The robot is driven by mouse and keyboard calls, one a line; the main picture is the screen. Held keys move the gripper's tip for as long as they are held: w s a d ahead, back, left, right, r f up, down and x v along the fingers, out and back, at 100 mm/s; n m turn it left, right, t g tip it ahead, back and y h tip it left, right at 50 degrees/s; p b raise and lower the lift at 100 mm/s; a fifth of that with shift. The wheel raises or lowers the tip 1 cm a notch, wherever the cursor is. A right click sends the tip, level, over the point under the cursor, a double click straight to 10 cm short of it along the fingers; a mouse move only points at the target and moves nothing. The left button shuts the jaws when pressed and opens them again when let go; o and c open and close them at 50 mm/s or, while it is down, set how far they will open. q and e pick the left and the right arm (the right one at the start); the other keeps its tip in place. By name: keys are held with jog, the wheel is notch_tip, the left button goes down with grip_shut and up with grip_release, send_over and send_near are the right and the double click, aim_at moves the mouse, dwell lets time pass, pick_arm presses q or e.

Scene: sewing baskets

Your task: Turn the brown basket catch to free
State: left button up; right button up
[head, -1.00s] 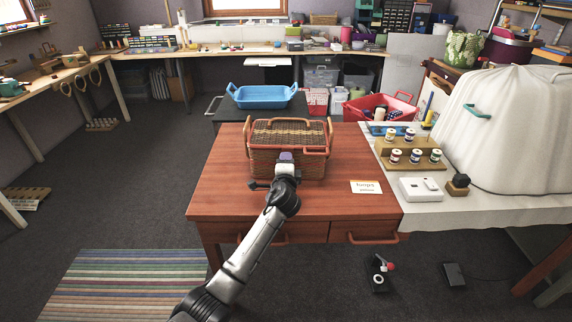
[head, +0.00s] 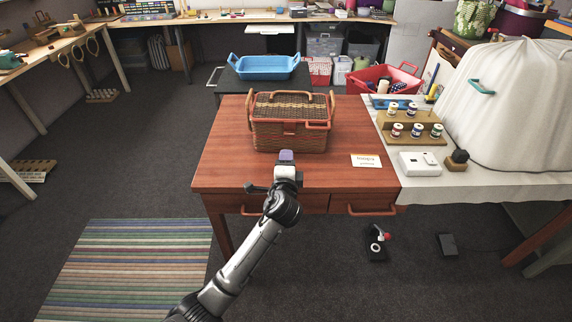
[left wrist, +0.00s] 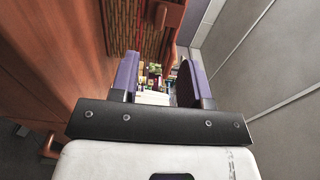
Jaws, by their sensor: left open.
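The brown wicker basket (head: 288,138) stands upright on the red-brown wooden desk (head: 225,160), with its lid down and reddish handles and trim. Its catch is too small to make out. My left gripper (head: 287,157), with purple finger pads, is just in front of the basket's lower front in the head view, apart from it as far as I can tell. In the left wrist view my left gripper (left wrist: 157,65) is open, with nothing between its fingers. Part of the basket's woven side (left wrist: 128,25) shows beyond the fingers there. My right gripper is not in view.
A label card (head: 366,160) lies on the desk to the right of the basket. A blue tub (head: 264,68) stands behind. A spool rack (head: 400,118) and a white box (head: 419,163) are on the white-covered table at right. The desk left of the basket is clear.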

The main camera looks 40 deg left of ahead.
pick_arm(q)
jog(key=shift+v, duration=1.05)
